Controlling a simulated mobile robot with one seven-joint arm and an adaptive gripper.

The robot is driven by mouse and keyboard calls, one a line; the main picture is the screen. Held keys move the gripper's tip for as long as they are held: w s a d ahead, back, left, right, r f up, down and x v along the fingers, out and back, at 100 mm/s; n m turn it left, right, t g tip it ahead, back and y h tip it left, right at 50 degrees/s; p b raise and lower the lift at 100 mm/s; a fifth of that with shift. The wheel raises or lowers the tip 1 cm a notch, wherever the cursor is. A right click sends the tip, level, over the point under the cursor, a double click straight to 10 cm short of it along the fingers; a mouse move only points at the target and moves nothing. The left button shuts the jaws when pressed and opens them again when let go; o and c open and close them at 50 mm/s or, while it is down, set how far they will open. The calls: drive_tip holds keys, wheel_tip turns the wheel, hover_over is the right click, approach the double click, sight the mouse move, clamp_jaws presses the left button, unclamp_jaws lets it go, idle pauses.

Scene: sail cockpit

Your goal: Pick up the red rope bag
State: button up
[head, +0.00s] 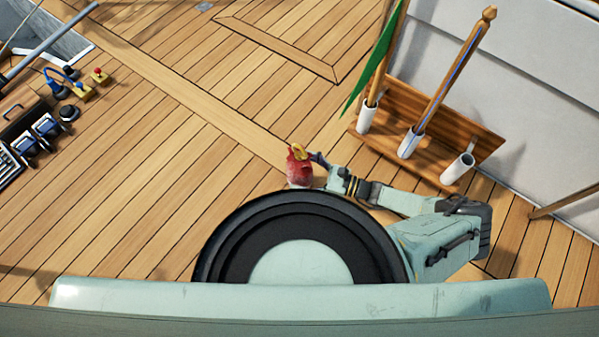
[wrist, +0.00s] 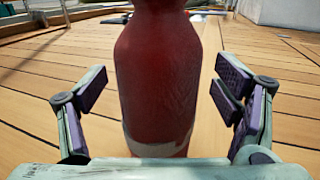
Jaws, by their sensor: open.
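The red rope bag (head: 299,169) stands upright on the wooden deck, just beyond my round dark base in the head view. It has a yellow part at its top and a pale band near its bottom. In the wrist view the red bag (wrist: 157,75) fills the middle, its top cut off by the frame. My gripper (wrist: 160,100) is open, with one finger on each side of the bag and a visible gap on both sides. In the head view my gripper (head: 318,162) is beside the bag's right side. The bag's lower end is partly hidden by my gripper body.
A wooden rack (head: 435,120) with white tubes, poles and a green flag (head: 377,65) stands at right against a pale wall (head: 500,75). Blue blocks and fittings (head: 40,132) lie at far left. The deck (head: 170,150) left of the bag is clear.

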drive_tip(key=shift+w+a, duration=0.15)
drive_tip(key=shift+a, duration=0.3)
drive_tip(key=shift+c, duration=0.2)
drive_tip(key=c, duration=1.6)
drive_tip(key=shift+r, duration=0.1)
